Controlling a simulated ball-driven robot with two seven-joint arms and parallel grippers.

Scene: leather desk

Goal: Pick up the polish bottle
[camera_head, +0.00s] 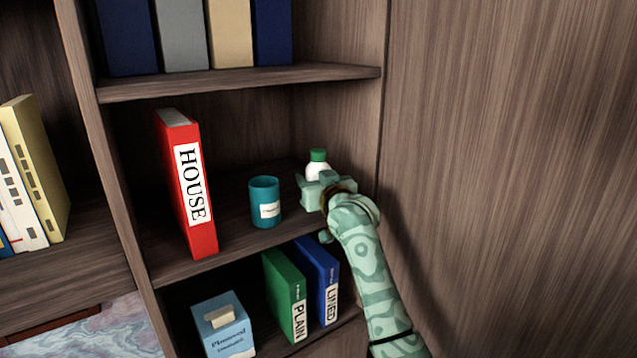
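The polish bottle (318,168), white with a green cap, stands upright on the middle shelf (235,240) near its right end. My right gripper (313,182), pale green, is at the bottle from the front. It hides the bottle's lower part. I cannot tell whether the fingers are apart around the bottle, shut on it, or just in front of it. My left gripper is not in view.
A teal cup (265,203) stands just left of my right gripper, and a red HOUSE binder (188,185) stands farther left. The cabinet's side wall is close on the right. Below are green (286,295) and blue (319,278) binders and a light blue box (222,325).

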